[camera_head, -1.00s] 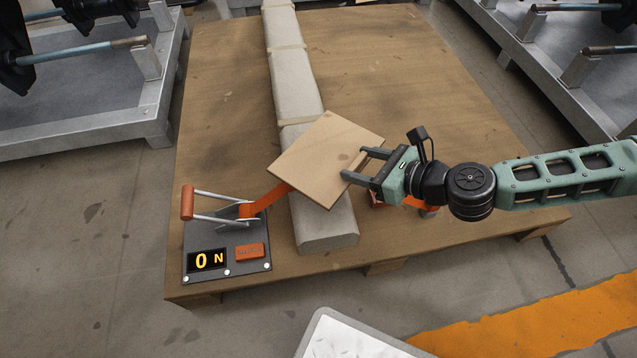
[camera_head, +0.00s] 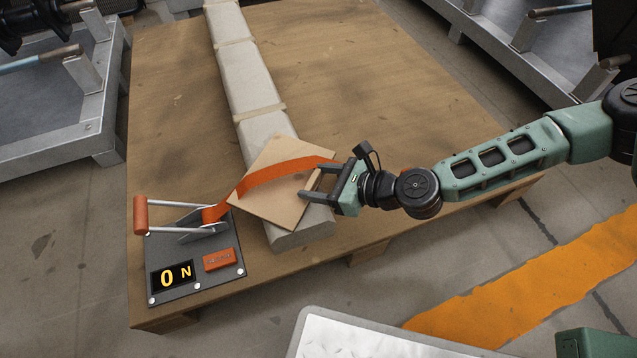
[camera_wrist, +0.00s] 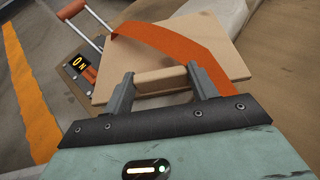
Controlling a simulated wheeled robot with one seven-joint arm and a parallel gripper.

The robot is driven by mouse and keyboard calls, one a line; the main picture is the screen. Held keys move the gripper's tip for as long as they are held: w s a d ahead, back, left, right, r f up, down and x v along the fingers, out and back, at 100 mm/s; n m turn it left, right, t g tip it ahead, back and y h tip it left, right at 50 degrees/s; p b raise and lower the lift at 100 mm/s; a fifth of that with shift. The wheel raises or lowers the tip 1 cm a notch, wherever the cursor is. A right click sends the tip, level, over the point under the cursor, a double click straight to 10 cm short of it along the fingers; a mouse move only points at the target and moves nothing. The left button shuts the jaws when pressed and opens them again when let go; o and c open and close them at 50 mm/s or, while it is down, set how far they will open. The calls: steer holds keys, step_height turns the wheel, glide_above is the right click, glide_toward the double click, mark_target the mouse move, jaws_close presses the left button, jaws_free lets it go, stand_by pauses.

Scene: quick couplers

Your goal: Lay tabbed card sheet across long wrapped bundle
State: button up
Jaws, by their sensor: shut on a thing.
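The tan card sheet (camera_head: 277,203) lies over the near end of the long pale wrapped bundle (camera_head: 250,82), turned at an angle to it. Whether it rests flat on the bundle is unclear. My gripper (camera_head: 311,182) is shut on the sheet's raised tab at its right side. In the wrist view the tab (camera_wrist: 160,79) sits between the fingers, with the sheet (camera_wrist: 128,62) beyond. An orange strap (camera_head: 268,175) passes above the sheet's top face. Its far end is hidden behind my gripper.
A ratchet unit (camera_head: 195,255) with an orange handle and a display reading 0 N stands left of the bundle on the wooden pallet (camera_head: 360,70). Metal racks (camera_head: 75,130) stand at both sides. The pallet top right of the bundle is clear.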

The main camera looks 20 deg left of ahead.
steer(key=shift+r, duration=0.1)
steer(key=o, duration=1)
steer(key=shift+d+r, duration=0.15)
steer(key=shift+d, duration=0.1)
steer(key=shift+p+v, duration=2.65)
steer(key=shift+v, duration=3.1)
